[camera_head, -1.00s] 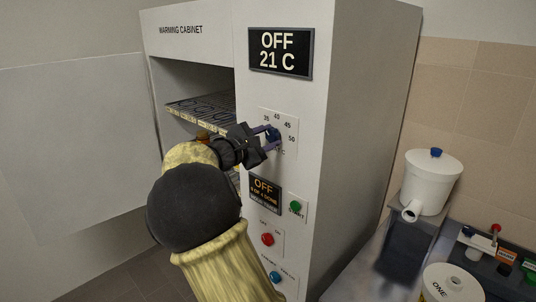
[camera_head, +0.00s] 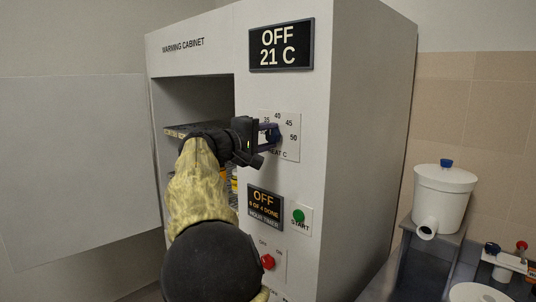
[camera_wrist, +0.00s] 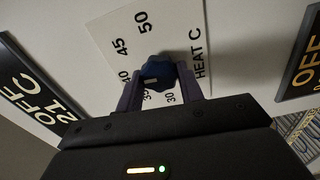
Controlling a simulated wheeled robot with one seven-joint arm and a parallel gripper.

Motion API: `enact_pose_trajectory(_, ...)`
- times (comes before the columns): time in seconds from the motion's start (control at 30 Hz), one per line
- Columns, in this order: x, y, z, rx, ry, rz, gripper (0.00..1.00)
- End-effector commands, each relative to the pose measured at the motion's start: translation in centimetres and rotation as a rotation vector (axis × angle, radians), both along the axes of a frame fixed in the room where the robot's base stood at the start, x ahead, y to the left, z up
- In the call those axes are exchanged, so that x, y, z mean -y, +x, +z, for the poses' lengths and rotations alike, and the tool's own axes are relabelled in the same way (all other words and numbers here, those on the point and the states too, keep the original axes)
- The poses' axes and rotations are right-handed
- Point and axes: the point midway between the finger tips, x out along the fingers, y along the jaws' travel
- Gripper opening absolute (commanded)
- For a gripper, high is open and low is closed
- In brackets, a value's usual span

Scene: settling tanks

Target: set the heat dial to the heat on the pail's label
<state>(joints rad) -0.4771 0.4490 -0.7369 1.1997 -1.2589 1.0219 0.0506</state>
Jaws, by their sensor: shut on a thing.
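The heat dial (camera_wrist: 158,68) is a dark blue knob on a white plate marked HEAT C, with numbers including 40, 45 and 50. My gripper (camera_wrist: 160,85) is shut on the dial, one finger on each side. In the head view my gripper (camera_head: 268,135) reaches the dial from the left and hides most of it. A pale mark on the knob shows in the wrist view, but its exact setting is hard to read. The cabinet display (camera_head: 281,44) reads OFF, 21 C. No pail label with a heat on it is readable.
The warming cabinet (camera_head: 360,150) is open at left, with a shelf (camera_head: 180,131) inside. Below the dial are an hour timer display (camera_head: 265,204) reading OFF, 0 of 4 done, a green start button (camera_head: 299,216) and a red knob (camera_head: 268,262). A white vessel (camera_head: 442,195) stands at right.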

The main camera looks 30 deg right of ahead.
Motion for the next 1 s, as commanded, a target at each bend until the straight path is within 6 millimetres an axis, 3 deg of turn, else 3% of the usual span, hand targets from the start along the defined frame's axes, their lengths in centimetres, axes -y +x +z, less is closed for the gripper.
enact_pose_trajectory(0.03,0.01,0.02,-0.8,0.042,0.015,-0.001,0.14)
enact_pose_trajectory(0.6,0.02,0.01,-0.4,0.514,0.188,-0.003,0.14)
enact_pose_trajectory(1.0,0.02,0.01,-0.16,0.653,0.241,-0.002,0.14)
